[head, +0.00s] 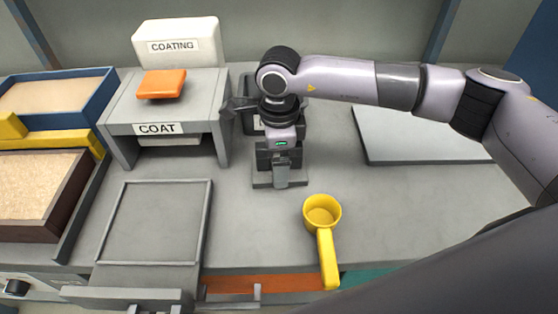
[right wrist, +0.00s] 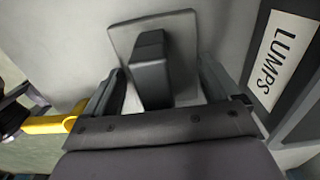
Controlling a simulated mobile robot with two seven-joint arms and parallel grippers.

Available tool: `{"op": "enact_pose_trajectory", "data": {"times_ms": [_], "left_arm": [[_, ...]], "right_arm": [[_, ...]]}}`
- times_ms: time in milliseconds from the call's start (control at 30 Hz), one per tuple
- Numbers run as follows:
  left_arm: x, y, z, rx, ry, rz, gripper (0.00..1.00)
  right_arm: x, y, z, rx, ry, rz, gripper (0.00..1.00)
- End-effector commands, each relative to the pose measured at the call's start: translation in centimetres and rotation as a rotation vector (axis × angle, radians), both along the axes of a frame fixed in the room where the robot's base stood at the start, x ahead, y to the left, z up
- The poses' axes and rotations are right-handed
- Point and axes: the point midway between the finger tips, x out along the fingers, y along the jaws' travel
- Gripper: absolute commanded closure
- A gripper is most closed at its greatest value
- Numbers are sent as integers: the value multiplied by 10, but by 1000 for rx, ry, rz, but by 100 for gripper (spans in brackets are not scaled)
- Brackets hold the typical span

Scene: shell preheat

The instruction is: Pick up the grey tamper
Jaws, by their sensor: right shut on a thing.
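The grey tamper (head: 262,181) stands on the grey worktop in the middle of the head view, with its flat square plate down. In the right wrist view its dark block handle (right wrist: 152,72) rises from the lighter plate (right wrist: 124,40) between my fingers. My right gripper (head: 281,172) comes down over the tamper from above and is shut on its handle. The gripper and wrist hide most of the handle in the head view. The plate appears to be on the worktop. My left gripper is not in view.
A yellow scoop (head: 322,213) lies just right of the tamper, its handle toward the front edge. A COAT stand (head: 198,108) with an orange block (head: 161,84) is at left, beside sand trays (head: 80,222). A pale slab (head: 410,146) lies at right. A bin labelled LUMPS (right wrist: 278,60) is nearby.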

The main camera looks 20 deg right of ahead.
Motion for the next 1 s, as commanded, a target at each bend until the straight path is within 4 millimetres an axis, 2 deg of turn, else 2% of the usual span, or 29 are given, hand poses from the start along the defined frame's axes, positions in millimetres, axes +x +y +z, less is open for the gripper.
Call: {"op": "enact_pose_trajectory", "data": {"times_ms": [167, 367, 567, 800, 1000], "left_arm": [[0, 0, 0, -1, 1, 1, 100], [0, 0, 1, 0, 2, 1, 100], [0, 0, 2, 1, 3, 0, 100], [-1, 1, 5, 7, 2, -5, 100], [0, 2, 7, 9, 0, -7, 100]], "right_arm": [[1, 1, 3, 1, -2, 0, 57], [1, 0, 20, 2, -4, 0, 57], [1, 0, 63, 2, -7, 0, 57], [1, 1, 134, 2, -7, 1, 57], [0, 0, 176, 2, -5, 0, 57]]}}
